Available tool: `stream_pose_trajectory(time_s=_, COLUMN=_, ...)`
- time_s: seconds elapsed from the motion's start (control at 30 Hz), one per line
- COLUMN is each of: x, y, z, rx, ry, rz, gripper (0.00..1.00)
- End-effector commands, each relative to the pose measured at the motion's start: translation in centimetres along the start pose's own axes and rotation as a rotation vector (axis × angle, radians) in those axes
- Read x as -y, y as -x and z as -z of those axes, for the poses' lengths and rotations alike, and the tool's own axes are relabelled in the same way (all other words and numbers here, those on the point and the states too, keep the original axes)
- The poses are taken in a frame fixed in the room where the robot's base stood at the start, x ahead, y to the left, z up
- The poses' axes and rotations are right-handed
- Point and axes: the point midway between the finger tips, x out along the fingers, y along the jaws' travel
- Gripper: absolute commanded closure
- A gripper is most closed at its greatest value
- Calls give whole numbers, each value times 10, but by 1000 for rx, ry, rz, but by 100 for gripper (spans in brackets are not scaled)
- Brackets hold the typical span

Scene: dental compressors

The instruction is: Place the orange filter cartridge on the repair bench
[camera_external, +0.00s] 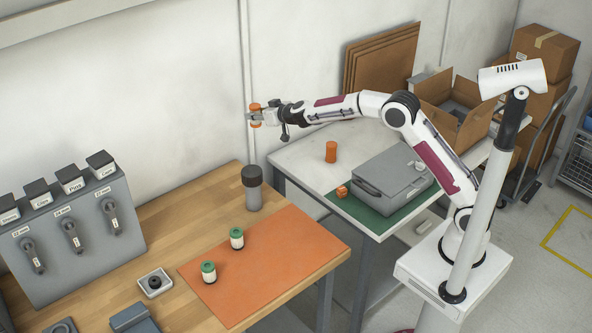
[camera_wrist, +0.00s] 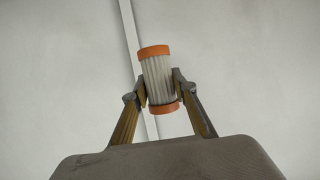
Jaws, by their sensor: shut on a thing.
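The orange filter cartridge (camera_wrist: 157,78) has a pleated pale body with orange end caps. It is held between the two fingers of my gripper (camera_wrist: 160,92) in the wrist view, slightly tilted. In the external view my gripper (camera_external: 257,117) holds the cartridge (camera_external: 256,106) high in the air, near the wall and above the gap between the two tables. The wooden bench (camera_external: 180,228) with an orange mat (camera_external: 290,244) stands below and to the left, well apart from the cartridge. Which surface is the repair bench is not labelled.
Two green-capped cartridges (camera_external: 237,238) (camera_external: 208,272) stand on the mat. A dark-topped grey cylinder (camera_external: 252,188) stands at the bench's back. The white table holds an orange cylinder (camera_external: 331,152), a grey case (camera_external: 385,180) and a cardboard box (camera_external: 445,104). The mat's right part is clear.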

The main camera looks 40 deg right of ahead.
Motion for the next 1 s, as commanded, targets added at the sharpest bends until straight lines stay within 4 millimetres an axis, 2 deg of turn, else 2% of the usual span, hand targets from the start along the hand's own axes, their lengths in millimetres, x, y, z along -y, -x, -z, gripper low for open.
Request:
stream_pose_trajectory(time_s=0.03, x=19, y=2, z=0, rx=-1, ry=11, rz=27, gripper=96)
stream_pose_trajectory(time_s=0.1, x=43, y=6, z=-2, rx=-1, ry=26, rz=64, gripper=96)
stream_pose_trajectory(time_s=0.37, x=129, y=25, z=-11, rx=-1, ry=82, rz=196, gripper=96)
stream_pose_trajectory(time_s=0.6, x=205, y=48, z=-24, rx=-1, ry=131, rz=314, gripper=96)
stream_pose_trajectory(time_s=0.8, x=253, y=68, z=-35, rx=0, ry=163, rz=390, gripper=96)
stream_pose_trajectory(time_s=1.0, x=286, y=83, z=-44, rx=-1, ry=184, rz=443, gripper=96)
